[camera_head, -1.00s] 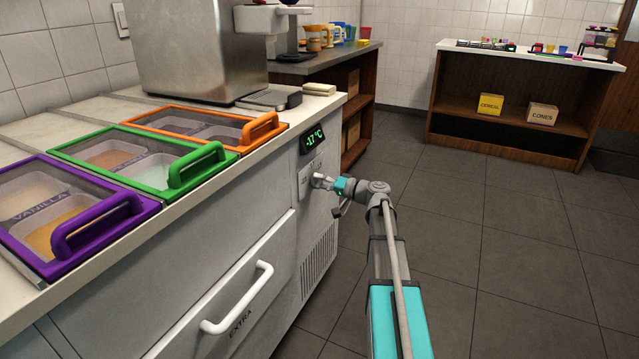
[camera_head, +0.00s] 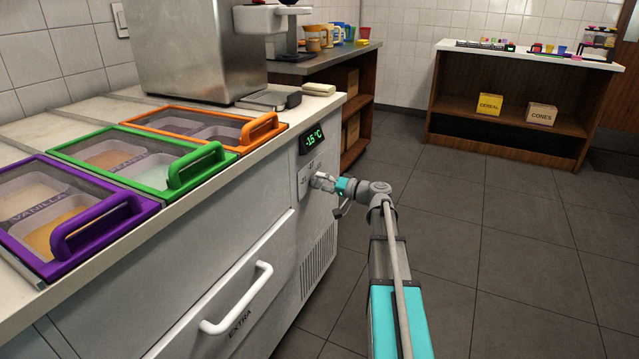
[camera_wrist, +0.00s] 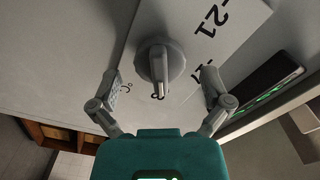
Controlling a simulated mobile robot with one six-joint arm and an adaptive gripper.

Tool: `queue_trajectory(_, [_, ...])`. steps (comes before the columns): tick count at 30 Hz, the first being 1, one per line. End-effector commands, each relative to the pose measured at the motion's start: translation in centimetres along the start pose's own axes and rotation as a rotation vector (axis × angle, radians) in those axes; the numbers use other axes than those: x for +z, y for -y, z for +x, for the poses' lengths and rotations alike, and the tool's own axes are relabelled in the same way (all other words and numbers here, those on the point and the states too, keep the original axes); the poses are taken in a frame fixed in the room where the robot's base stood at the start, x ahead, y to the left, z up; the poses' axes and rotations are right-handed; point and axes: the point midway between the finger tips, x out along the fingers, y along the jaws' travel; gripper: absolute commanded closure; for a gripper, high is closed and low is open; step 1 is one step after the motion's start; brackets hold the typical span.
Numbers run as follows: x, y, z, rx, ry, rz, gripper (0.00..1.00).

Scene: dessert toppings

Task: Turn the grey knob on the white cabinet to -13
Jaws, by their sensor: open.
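The white cabinet (camera_head: 240,215) stands at the left, with a dark display (camera_head: 312,138) on its side reading -15 °C in green. In the wrist view the grey knob (camera_wrist: 160,62) has a raised bar and sits on a pale dial plate (camera_wrist: 210,50); "-21" is legible on it. My gripper (camera_wrist: 160,76) is open, with one finger on each side of the knob and gaps between. In the head view my gripper (camera_head: 320,182) is at the dial plate below the display and mostly hides the knob.
A white drawer handle (camera_head: 238,300) juts out left of my arm. Purple, green and orange framed lids (camera_head: 205,130) lie on the cabinet top. The floor to the right is clear. A wooden counter (camera_head: 520,110) stands at the back.

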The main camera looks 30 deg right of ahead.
Motion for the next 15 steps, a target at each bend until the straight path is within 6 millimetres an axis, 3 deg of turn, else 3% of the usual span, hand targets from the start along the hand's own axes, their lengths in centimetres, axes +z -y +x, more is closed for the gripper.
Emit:
queue_trajectory(5, [0.1,0.0,-1.6,0.001,-0.002,0.0,0.02])
queue_trajectory(15, [0.1,0.1,-6.8,0.001,-0.002,0.0,0.02])
